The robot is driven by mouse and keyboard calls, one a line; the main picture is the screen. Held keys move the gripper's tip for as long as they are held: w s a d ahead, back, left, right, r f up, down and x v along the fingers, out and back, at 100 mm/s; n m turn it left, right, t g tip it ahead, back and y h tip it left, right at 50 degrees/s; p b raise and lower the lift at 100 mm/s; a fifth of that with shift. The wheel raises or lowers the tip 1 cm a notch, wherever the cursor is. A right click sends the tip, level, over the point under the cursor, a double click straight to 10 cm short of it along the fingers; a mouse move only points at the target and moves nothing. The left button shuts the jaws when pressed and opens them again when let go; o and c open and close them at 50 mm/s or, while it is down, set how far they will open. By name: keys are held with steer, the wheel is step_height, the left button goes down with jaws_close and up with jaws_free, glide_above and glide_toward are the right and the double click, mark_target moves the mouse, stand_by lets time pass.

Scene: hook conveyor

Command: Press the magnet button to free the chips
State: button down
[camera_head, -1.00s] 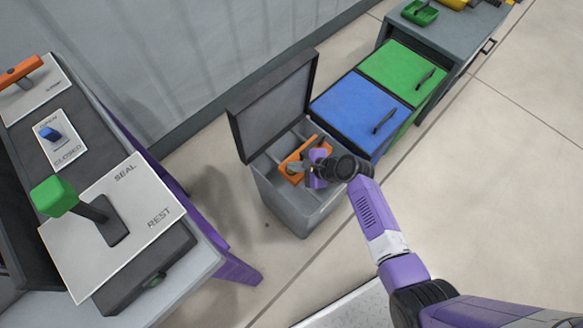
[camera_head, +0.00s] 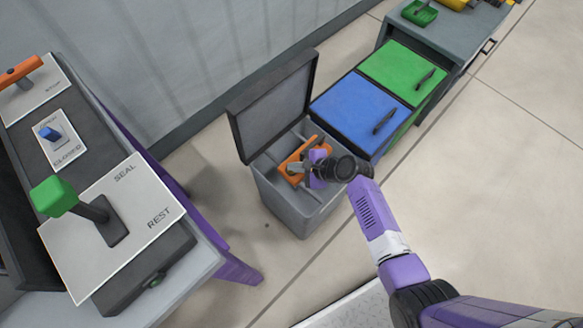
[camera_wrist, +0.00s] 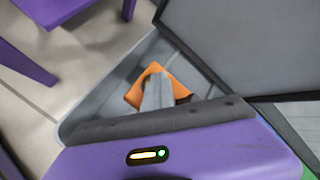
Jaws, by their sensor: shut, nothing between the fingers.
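An orange tool (camera_head: 311,143), likely the magnet, is in the open grey bin (camera_head: 284,208). It also shows in the wrist view (camera_wrist: 178,88), partly covered by my fingers. My gripper (camera_head: 290,167) is over the bin with its grey fingers shut and empty, their tips at or just above the orange tool. The wrist view also shows my gripper (camera_wrist: 157,80) with the fingers together. I cannot tell whether they touch the tool. The button is not distinguishable, and no chips can be made out.
The bin's raised lid (camera_head: 275,105) stands behind it. Blue (camera_head: 355,110) and green (camera_head: 400,75) lidded boxes stand to its right. A workbench at left carries a green-knobbed lever (camera_head: 54,195), a blue switch (camera_head: 49,134) and an orange handle (camera_head: 20,71). The floor in front is clear.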

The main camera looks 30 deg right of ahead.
steer(key=shift+r+p, duration=0.8)
steer(key=shift+p, duration=0.15)
steer(key=shift+r, duration=0.1)
step_height(320, 180, up, 5)
steer(key=p, duration=0.5)
stand_by(0.4)
